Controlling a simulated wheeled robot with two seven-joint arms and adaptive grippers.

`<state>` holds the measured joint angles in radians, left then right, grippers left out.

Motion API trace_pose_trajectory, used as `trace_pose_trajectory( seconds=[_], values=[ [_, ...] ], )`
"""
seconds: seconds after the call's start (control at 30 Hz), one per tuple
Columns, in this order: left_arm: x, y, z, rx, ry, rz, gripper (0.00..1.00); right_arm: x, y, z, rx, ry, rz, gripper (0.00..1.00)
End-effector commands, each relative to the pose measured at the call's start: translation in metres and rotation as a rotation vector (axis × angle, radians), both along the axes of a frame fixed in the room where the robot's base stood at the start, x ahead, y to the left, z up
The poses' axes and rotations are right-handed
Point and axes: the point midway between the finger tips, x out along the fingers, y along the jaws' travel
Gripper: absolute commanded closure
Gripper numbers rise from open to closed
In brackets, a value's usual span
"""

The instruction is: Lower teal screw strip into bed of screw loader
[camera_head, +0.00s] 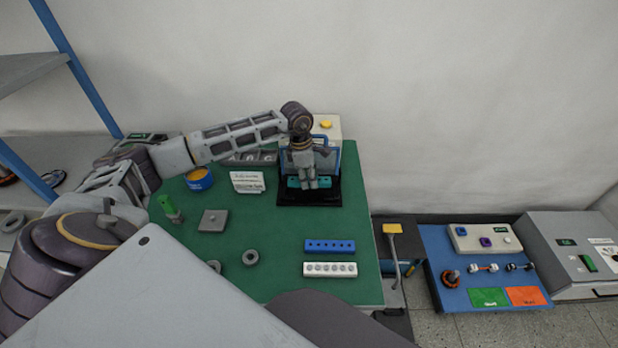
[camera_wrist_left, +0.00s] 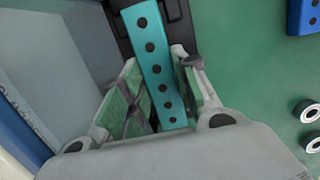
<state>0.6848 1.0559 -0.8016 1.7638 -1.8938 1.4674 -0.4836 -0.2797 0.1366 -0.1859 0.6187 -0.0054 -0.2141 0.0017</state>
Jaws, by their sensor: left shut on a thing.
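The teal screw strip (camera_wrist_left: 152,50) is a bar with a row of dark holes. My left gripper (camera_wrist_left: 165,85) is shut on it, with a finger on each side. In the head view the left gripper (camera_head: 313,183) points down, and the teal strip (camera_head: 294,183) shows beside its fingers. The screw loader (camera_head: 328,126) is a pale box with a yellow button and blue frame, at the table's back. Its black bed (camera_head: 310,199) lies under the strip. I cannot tell whether the strip touches the bed. My right gripper is not in view.
A blue strip (camera_head: 330,246) and a white strip (camera_head: 330,269) lie on the green table (camera_head: 285,235) toward the front right. A grey square plate (camera_head: 213,220), a green-topped part (camera_head: 170,206), a white card (camera_head: 247,182) and grey rings (camera_head: 250,257) lie to the left.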

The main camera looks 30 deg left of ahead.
Motion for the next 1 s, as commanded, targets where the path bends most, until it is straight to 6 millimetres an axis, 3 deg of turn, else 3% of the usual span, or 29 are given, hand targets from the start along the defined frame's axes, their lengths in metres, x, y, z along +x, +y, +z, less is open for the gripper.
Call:
trace_pose_trajectory(
  seconds=[0.6,1.0],
  values=[
    [0.000,0.001,-0.018,0.000,-0.001,0.001,1.00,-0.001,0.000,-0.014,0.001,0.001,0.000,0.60],
    [0.001,0.001,-0.019,0.002,-0.001,0.002,1.00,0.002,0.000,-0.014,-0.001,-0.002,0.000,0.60]
  ],
)
